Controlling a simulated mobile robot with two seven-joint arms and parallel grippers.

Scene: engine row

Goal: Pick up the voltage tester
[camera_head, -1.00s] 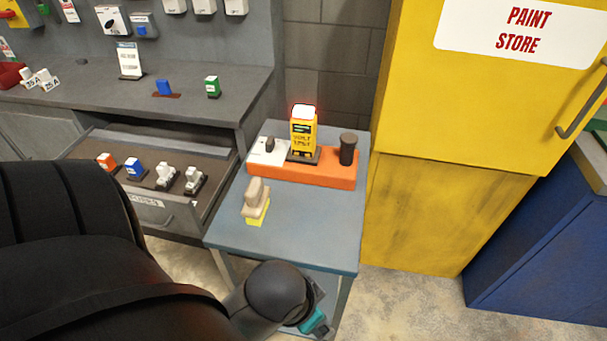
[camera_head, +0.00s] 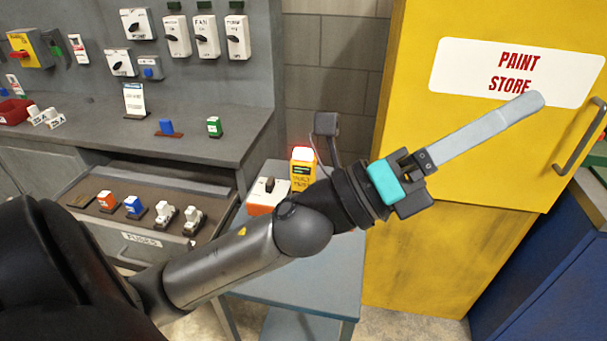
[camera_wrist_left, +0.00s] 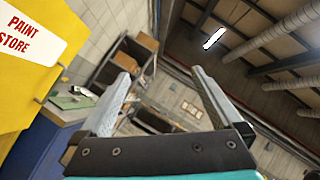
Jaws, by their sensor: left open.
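The voltage tester (camera_head: 302,171) is yellow with dark lettering and a lit red top. My left gripper (camera_head: 532,101) is raised to the right of the tester, in front of the yellow cabinet, and points up and right, away from the tester. In the left wrist view its two grey fingers (camera_wrist_left: 162,75) are apart with nothing between them. My right gripper is not in view.
The small table (camera_head: 300,285) has bare room at its front. The yellow paint store cabinet (camera_head: 420,230) stands close on the right. On the left, an open drawer (camera_head: 150,243) holds several fuses below a grey bench (camera_head: 90,120) with switches above.

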